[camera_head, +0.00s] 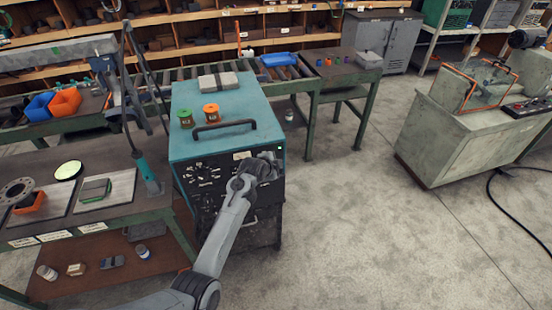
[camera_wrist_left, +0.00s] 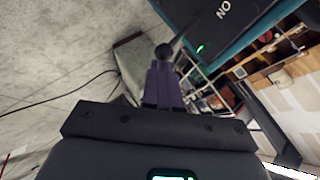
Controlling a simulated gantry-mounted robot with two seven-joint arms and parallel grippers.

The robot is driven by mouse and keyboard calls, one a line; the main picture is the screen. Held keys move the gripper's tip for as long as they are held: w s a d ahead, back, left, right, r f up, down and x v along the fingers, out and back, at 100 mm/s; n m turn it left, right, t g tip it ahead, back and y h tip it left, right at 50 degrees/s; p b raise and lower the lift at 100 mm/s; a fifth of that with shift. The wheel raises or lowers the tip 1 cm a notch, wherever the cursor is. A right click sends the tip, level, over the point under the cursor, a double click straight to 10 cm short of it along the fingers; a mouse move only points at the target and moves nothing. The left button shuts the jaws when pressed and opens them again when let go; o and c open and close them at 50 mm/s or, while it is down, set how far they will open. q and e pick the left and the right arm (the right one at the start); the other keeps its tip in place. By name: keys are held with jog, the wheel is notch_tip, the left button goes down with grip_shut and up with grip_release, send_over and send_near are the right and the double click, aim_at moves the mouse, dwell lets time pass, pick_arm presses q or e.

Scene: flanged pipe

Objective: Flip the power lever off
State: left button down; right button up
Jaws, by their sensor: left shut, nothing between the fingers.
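The teal power unit (camera_head: 228,105) stands at the end of the bench, with a black front panel (camera_head: 205,180) bearing dials. In the left wrist view the power lever (camera_wrist_left: 164,51) is a dark rod with a round knob, standing out from the panel near the "ON" label (camera_wrist_left: 223,8). A small green light (camera_wrist_left: 200,48) glows beside it. My left gripper (camera_head: 268,163) is at the upper right of the panel and hides the lever in the head view. In the wrist view its purple fingers (camera_wrist_left: 164,66) are shut, tips at the knob; contact is unclear. My right gripper is out of view.
A workbench (camera_head: 130,210) stands at left. Open concrete floor (camera_head: 340,220) lies to the right, before a grey cabinet (camera_head: 455,140).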

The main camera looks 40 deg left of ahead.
pick_arm(q)
jog(key=f+t+y+b, duration=0.1)
jog(key=f+b, duration=0.1)
jog(key=f+m+t+y+b, duration=0.1)
jog(key=b, duration=0.1)
jog(key=f+m+t+y+b, duration=0.1)
jog(key=f+b, duration=0.1)
jog(key=shift+s+d+f+t, duration=0.25)
jog(key=shift+d+f+t, duration=0.1)
jog(key=shift+t, duration=0.05)
jog(key=w+d+p+v, duration=0.1)
jog(key=d+p+v, duration=0.1)
jog(key=v, duration=1)
jog(key=shift+s+d+r+p, duration=0.35)
jog(key=shift+d+r+p, duration=0.05)
jog(key=shift+d+p, duration=0.05)
